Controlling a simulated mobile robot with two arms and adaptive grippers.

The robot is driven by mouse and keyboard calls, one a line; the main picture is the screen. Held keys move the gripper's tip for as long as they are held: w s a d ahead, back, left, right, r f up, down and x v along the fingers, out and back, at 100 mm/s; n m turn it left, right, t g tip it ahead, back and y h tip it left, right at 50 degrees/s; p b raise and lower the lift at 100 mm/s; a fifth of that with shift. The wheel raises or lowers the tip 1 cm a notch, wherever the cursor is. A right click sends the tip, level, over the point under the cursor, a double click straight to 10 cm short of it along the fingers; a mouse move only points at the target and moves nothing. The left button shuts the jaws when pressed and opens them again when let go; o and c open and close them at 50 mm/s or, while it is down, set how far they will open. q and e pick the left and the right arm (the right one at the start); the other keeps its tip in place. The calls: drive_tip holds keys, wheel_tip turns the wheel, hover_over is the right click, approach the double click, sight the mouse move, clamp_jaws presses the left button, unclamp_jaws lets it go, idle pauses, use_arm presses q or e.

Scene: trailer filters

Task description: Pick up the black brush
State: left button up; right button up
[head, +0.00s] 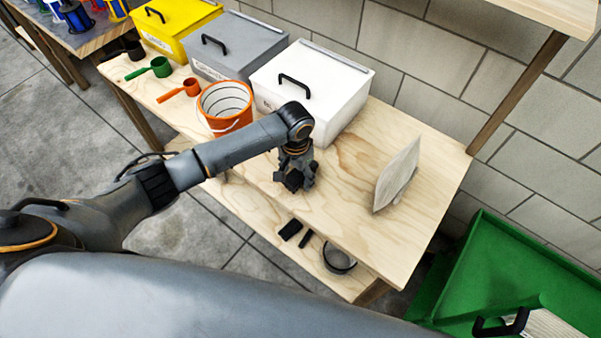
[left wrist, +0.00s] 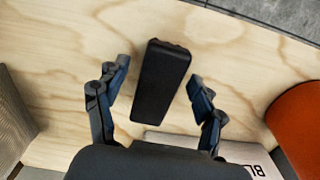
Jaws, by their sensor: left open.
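The black brush (left wrist: 160,80) shows in the left wrist view as a dark block lying on the light wood bench top. My left gripper (left wrist: 158,72) is open, with one blue-black finger on each side of the brush and visible gaps between them. In the head view my left gripper (head: 296,183) points down over the bench, in front of the white box. There it hides the brush, or the two dark shapes cannot be told apart. My right gripper is not in view.
The bench top (head: 340,235) carries a white box (head: 310,85), an orange bucket (head: 225,105), a grey box (head: 225,45), a yellow box (head: 170,20) and an upright pale panel (head: 398,175). Black items (head: 291,229) lie on the lower shelf. A green bin (head: 500,270) stands at right.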

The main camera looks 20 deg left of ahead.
use_arm(q)
drive_tip(key=shift+f, duration=0.25)
drive_tip(key=c, duration=1.3)
drive_tip(key=shift+r, duration=0.2)
drive_tip(key=shift+r, duration=0.3)
wheel_tip(320, 180, up, 2)
drive_tip(key=shift+w+r, duration=0.1)
drive_tip(key=s+d+r+b, duration=0.1)
drive_tip(key=s+d+r, duration=0.7)
drive_tip(key=d+r, duration=0.2)
drive_tip(key=shift+s+d, duration=0.35)
drive_tip(key=shift+d, duration=0.25)
